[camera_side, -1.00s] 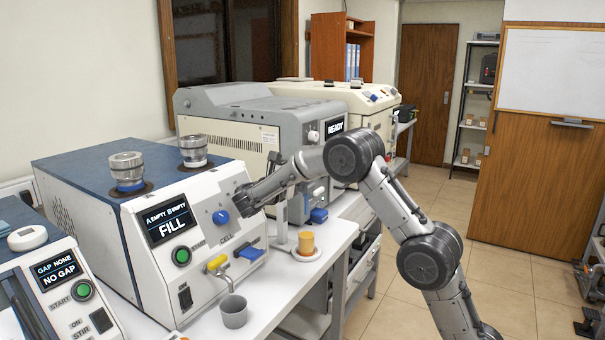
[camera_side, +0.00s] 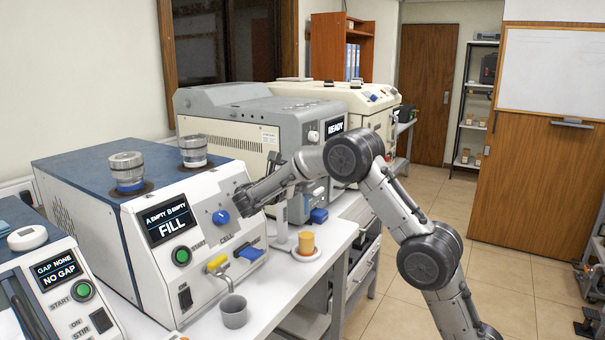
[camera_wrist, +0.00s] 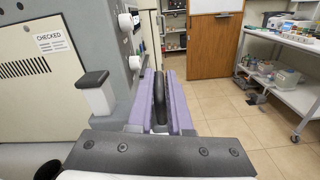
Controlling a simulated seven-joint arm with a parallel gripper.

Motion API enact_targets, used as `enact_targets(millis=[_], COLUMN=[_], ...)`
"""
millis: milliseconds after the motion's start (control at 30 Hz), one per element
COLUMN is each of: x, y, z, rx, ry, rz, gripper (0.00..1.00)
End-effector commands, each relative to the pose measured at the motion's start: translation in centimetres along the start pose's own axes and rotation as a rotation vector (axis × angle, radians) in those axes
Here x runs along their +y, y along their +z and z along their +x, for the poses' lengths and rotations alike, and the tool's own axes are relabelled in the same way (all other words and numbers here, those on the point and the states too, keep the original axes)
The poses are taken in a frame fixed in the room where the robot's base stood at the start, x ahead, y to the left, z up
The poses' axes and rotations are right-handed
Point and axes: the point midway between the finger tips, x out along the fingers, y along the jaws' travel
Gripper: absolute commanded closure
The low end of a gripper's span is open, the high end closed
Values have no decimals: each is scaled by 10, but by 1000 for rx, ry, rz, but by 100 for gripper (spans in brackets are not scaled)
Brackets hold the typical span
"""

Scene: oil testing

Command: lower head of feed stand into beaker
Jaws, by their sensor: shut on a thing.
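My gripper (camera_side: 244,201) is in front of the white FILL machine, close to its blue knob; in the wrist view its purple fingers (camera_wrist: 160,105) are shut on a black handle (camera_wrist: 159,98). I cannot tell from the frames whether this handle belongs to the feed stand's head. The feed stand (camera_side: 282,232) appears as a thin grey post behind my wrist, its upper part mostly hidden. In the wrist view a pale post with a black cap (camera_wrist: 96,92) stands left of the fingers. An amber beaker (camera_side: 306,241) stands upright on a white disc beside the post.
The FILL machine (camera_side: 208,250) stands left, with a blue knob (camera_side: 221,217) and yellow lever (camera_side: 217,263). A grey cup (camera_side: 234,312) stands on the bench below it. The grey READY machine (camera_side: 245,125) is behind. The bench front (camera_side: 275,290) is mostly clear.

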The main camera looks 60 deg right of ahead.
Motion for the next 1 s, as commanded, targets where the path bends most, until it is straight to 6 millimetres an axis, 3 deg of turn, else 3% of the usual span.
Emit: enact_targets(millis=[467, 800, 1000], x=[2, -10, -12], y=[-1, -66, -78], z=[-1, -1, -2], rx=[1, 4, 3], ry=[8, 9, 10], rz=[5, -1, 6], gripper=[100, 100, 100])
